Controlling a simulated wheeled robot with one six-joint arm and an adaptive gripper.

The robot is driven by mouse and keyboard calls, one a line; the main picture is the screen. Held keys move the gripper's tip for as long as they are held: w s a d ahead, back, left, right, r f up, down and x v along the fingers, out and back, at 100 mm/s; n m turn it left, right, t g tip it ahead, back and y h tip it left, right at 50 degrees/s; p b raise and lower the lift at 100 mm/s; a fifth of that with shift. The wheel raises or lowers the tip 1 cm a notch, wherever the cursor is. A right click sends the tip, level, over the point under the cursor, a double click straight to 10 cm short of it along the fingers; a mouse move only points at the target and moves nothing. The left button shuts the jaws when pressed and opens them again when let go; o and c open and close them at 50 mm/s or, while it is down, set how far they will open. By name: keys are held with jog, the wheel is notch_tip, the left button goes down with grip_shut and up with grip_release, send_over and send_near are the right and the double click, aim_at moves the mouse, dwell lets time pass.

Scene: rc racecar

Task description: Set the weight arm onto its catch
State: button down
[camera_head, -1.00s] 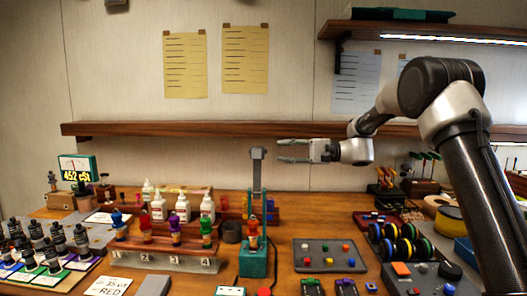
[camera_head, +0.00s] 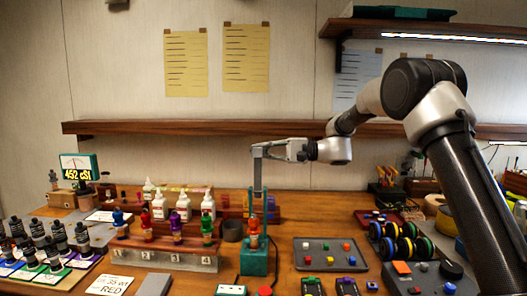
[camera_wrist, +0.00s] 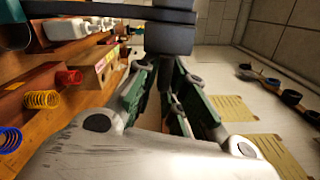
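The weight arm stands upright from a teal base (camera_head: 254,262). Its thin grey-teal post (camera_head: 257,185) rises to a grey block at the top, now partly covered by my fingers. My gripper (camera_head: 264,150) is level with that top end, reaching in from the right. In the wrist view, my two green-padded fingers (camera_wrist: 165,75) are apart. A dark grey block (camera_wrist: 170,35) lies at their tips, with a dark part between them. Whether the fingers touch it is unclear. An orange-red figure (camera_head: 253,240) stands at the base. I cannot make out the catch.
A wooden shelf (camera_head: 200,128) runs along the wall just behind my gripper. A rack (camera_head: 165,255) of coloured bottles stands left of the base, and a grey tray (camera_head: 310,262) with coloured pieces lies to the right. The air above the bench is otherwise clear.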

aim_at(261, 150)
jog(key=shift+r, duration=0.25)
jog(key=shift+s+r, duration=0.1)
jog(key=shift+s+r+n, duration=0.45)
jog(key=shift+s+n, duration=0.35)
jog(key=shift+n, duration=0.1)
jog(key=s+n, duration=0.4)
jog(key=s, duration=0.1)
jog(key=s+r+n, duration=0.1)
jog(key=s+n, duration=0.2)
jog(key=shift+s+a, duration=0.1)
jog(key=shift+a, duration=0.1)
jog(key=s+f+n, duration=0.5)
jog(key=s+n, duration=0.2)
jog(key=s, duration=0.1)
jog(key=shift+s+f, duration=0.2)
jog(key=shift+f, duration=0.2)
jog(key=shift+a+f, duration=0.1)
